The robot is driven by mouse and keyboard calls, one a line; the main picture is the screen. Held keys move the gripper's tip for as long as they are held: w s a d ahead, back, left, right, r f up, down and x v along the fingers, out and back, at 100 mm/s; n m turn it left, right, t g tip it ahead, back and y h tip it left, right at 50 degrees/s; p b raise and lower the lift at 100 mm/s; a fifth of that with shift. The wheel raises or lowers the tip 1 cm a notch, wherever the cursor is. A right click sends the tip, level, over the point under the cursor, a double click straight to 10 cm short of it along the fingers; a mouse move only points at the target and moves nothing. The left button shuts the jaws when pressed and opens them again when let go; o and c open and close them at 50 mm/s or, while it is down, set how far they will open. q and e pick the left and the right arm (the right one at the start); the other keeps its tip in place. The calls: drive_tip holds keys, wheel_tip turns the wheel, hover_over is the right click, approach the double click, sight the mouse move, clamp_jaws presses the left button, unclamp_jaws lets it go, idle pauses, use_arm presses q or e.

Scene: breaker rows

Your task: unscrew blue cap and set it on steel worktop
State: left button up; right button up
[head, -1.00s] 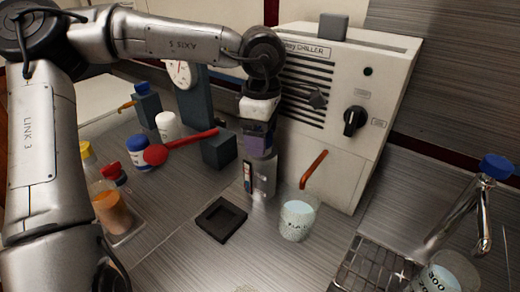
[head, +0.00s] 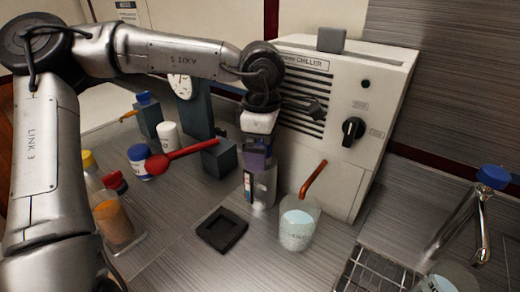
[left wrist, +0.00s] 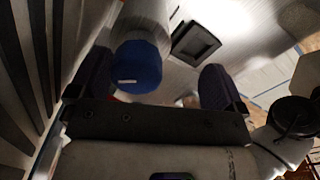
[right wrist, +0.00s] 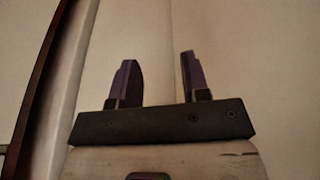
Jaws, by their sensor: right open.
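A bottle with a label (head: 262,188) stands on the steel worktop (head: 175,215) in front of the chiller. In the left wrist view its blue cap (left wrist: 137,66) is on top, between the spread fingers and nearer the left one. My left gripper (head: 257,155) points down over the bottle and hides the cap in the head view. In the left wrist view this gripper (left wrist: 155,88) is open, with no visible grip on the cap. My right gripper (right wrist: 160,78) is open and empty, facing a pale blank surface. It is out of the head view.
A square black tray (head: 222,229) lies in front of the bottle. The chiller (head: 345,120) is behind. A red spoon (head: 180,155), jars and a blue-capped jar (head: 139,160) stand at left. A sink tap (head: 465,215) is at right.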

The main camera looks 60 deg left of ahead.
use_arm(q)
drive_tip(key=n, duration=0.1)
drive_tip(key=a+n+p, duration=0.1)
drive_tip(key=n+p, duration=0.1)
drive_tip(key=n, duration=0.1)
drive_tip(key=shift+w+a+f, duration=0.2)
drive_tip(key=shift+a+f, duration=0.05)
drive_tip(key=shift+f, duration=0.1)
drive_tip(key=m+p, duration=0.2)
drive_tip(key=m, duration=0.3)
drive_tip(key=a+m+p, duration=0.1)
drive_tip(key=m, duration=0.1)
drive_tip(key=shift+w+a+r, duration=0.1)
drive_tip(key=shift+w+r, duration=0.25)
drive_tip(key=shift+w, duration=0.05)
drive_tip(key=shift+c, duration=0.9)
drive_tip(key=shift+m+p, duration=0.3)
drive_tip(key=shift+m, duration=0.5)
drive_tip(key=shift+o, duration=0.3)
drive_tip(key=shift+d+m, duration=0.25)
drive_tip(key=shift+m, duration=0.85)
use_arm(e)
wheel_tip(320, 180, up, 7)
drive_tip(key=w+a, duration=0.1)
drive_tip(key=shift+a+f, duration=0.15)
drive_tip(key=shift+f, duration=0.05)
use_arm(q)
drive_tip(key=shift+o, duration=0.4)
drive_tip(key=shift+d, duration=0.1)
